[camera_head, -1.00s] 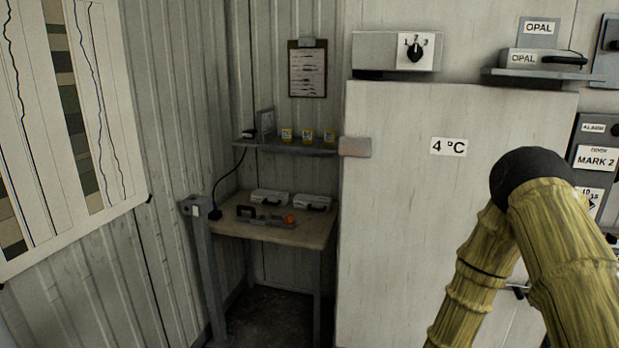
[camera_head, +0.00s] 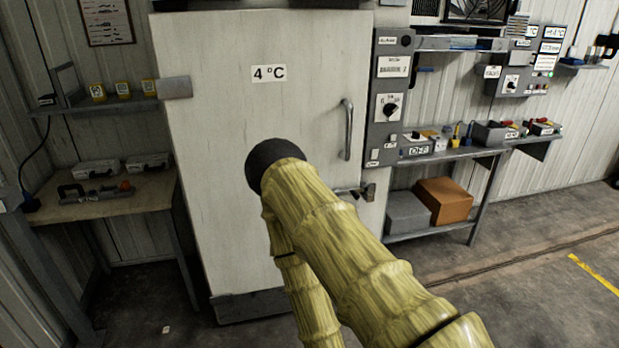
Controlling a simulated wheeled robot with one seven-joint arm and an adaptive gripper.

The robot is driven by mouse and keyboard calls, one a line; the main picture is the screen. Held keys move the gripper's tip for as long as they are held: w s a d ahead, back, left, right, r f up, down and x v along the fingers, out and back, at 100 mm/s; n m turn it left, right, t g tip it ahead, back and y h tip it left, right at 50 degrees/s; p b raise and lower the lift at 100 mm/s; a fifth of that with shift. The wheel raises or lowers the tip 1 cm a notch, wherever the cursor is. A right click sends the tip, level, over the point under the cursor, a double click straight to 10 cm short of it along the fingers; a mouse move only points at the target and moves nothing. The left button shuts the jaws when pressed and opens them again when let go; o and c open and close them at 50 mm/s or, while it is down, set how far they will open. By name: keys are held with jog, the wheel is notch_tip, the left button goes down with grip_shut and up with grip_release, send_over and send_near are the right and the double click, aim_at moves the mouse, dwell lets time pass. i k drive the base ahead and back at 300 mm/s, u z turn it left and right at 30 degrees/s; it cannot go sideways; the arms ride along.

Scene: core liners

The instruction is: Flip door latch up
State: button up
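The white cold-room door (camera_head: 215,200) marked "4 °C" stands closed in front of me. A small metal door latch (camera_head: 356,191) sits at its right edge, below the upright grey handle (camera_head: 347,130). The latch looks roughly horizontal, but it is small and its exact position is hard to tell. My arm, in a yellow-green ribbed sleeve with a black joint, crosses in front of the door and covers part of it just left of the latch. My gripper is not in view.
A control panel (camera_head: 384,140) stands right of the door. Beyond it is a shelf (camera_head: 470,151) with tools, above an orange box (camera_head: 444,200) and a grey box (camera_head: 406,213). A small table (camera_head: 100,208) stands left. The floor at right is clear.

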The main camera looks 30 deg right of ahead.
aim_at(355, 192)
jog(key=z, duration=0.05)
jog(key=i, duration=1.25)
jog(key=u, duration=1.25)
jog(key=i, duration=0.55)
jog(key=z, duration=3.2)
